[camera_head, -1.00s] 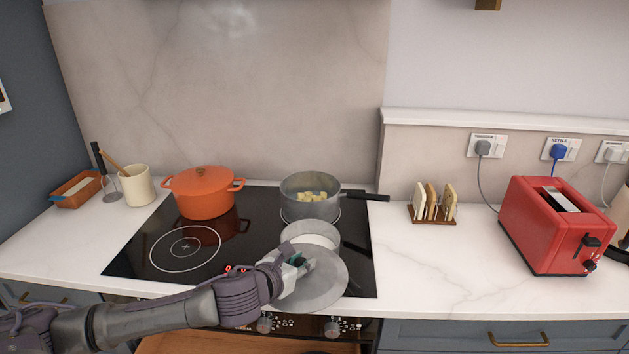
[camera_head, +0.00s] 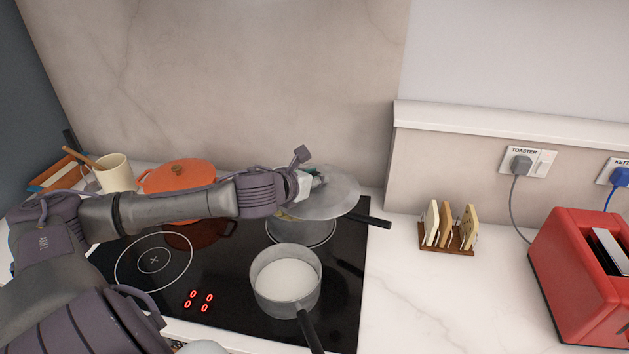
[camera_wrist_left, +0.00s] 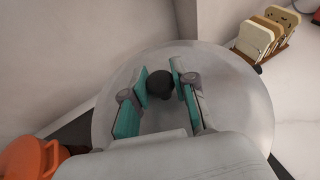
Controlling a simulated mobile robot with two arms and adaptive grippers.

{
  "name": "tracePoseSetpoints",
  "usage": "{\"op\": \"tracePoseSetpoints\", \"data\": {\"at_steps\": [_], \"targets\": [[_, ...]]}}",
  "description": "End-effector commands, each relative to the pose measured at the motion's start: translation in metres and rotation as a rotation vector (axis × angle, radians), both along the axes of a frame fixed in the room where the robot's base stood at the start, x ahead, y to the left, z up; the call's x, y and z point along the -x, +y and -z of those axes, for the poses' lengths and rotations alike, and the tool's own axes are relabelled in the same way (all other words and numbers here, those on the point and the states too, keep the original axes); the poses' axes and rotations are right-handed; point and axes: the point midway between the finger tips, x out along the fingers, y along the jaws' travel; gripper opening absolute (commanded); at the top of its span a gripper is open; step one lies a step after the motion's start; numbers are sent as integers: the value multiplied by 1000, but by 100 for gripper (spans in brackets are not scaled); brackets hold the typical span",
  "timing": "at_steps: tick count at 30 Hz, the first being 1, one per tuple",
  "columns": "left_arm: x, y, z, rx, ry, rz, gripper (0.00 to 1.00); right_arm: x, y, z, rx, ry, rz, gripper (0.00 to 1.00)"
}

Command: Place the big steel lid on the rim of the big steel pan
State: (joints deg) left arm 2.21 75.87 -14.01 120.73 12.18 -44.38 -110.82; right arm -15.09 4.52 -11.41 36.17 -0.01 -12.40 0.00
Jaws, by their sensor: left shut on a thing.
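The big steel lid (camera_head: 338,199) is a grey disc over the back-right burner, above the big steel pan (camera_head: 298,232). It hides most of the pan's opening; a little yellow food shows at the pan's left side. The lid looks shifted to the right of the pan, and I cannot tell whether it touches the rim. My left gripper (camera_head: 316,178) is shut on the lid's dark knob. In the left wrist view, the gripper's teal fingers (camera_wrist_left: 160,88) stand either side of the knob, over the lid (camera_wrist_left: 235,100). My right gripper is not in view.
A smaller saucepan (camera_head: 287,300) with white contents stands in front of the pan, its handle toward me. An orange pot (camera_head: 177,176) is at the back left, beside my arm. A toast rack (camera_head: 447,238) and red toaster (camera_head: 585,270) stand right. Counter before the rack is clear.

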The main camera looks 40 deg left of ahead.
Motion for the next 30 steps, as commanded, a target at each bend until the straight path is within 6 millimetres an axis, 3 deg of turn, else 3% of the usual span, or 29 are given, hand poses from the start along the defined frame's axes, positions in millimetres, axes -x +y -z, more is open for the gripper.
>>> {"op": "tracePoseSetpoints", "data": {"at_steps": [4,9,12,18,23,30], "targets": [[-9,17,7,4,1,-7,0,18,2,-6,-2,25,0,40],[-29,50,29,5,-1,-10,0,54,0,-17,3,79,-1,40],[-41,69,42,5,-2,-9,0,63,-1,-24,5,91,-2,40],[-57,94,62,2,-2,-3,0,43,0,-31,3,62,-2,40],[-60,99,72,3,-1,-1,0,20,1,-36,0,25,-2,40],[-60,98,104,5,-1,-1,0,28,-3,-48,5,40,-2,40]]}}
